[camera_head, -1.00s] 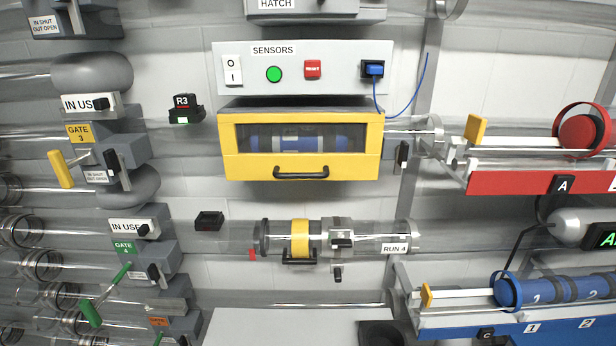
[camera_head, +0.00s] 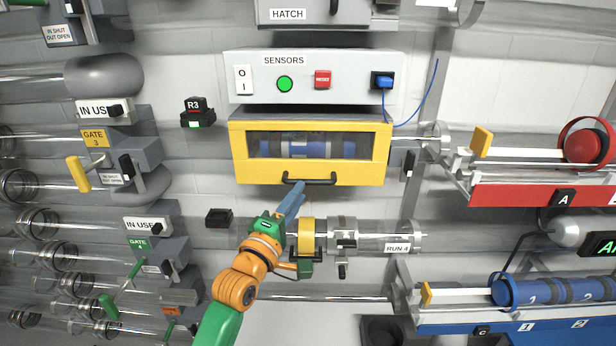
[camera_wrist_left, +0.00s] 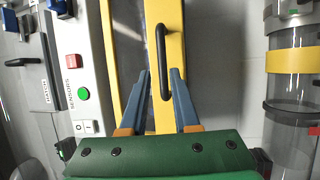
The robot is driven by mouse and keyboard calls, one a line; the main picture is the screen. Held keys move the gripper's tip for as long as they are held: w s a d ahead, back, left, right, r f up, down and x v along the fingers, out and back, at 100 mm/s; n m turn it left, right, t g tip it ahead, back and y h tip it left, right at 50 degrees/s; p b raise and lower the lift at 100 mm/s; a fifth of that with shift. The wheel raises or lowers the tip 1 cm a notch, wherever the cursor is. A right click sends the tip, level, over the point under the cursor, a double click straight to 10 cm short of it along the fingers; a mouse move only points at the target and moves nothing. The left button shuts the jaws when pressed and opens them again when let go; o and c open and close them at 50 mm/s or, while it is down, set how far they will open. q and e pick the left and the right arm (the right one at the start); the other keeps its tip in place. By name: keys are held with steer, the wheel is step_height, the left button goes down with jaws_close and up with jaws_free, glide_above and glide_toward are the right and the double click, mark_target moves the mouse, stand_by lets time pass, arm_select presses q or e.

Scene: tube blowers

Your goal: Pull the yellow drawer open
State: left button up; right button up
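The yellow drawer (camera_head: 312,173) sits below the sensors panel, its front appearing flush with its housing. It has a window with a blue cylinder (camera_head: 312,150) behind it. Its black handle (camera_head: 322,182) is on the lower front edge; in the left wrist view the handle (camera_wrist_left: 162,60) runs up the picture. My left gripper (camera_head: 296,190) is at the left end of the handle, coming from below. In the left wrist view its two blue fingers (camera_wrist_left: 160,72) are apart, with the handle between their tips. I cannot tell whether they touch it. My right gripper is out of view.
The sensors panel (camera_head: 315,82) with buttons and a blue plug is right above the drawer. Below, a clear tube with a yellow band (camera_head: 307,238) lies close to my left arm. A red tray (camera_head: 520,190) is at the right. Gate levers stand at the left.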

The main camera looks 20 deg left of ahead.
mark_target(308, 182)
arm_select(q)
steer(key=p+x, duration=0.1)
steer(key=x, duration=0.5)
steer(key=shift+f, duration=0.1)
steer(key=shift+c, duration=0.2)
jaws_close()
steer(key=shift+f, duration=0.1)
stand_by(1.0)
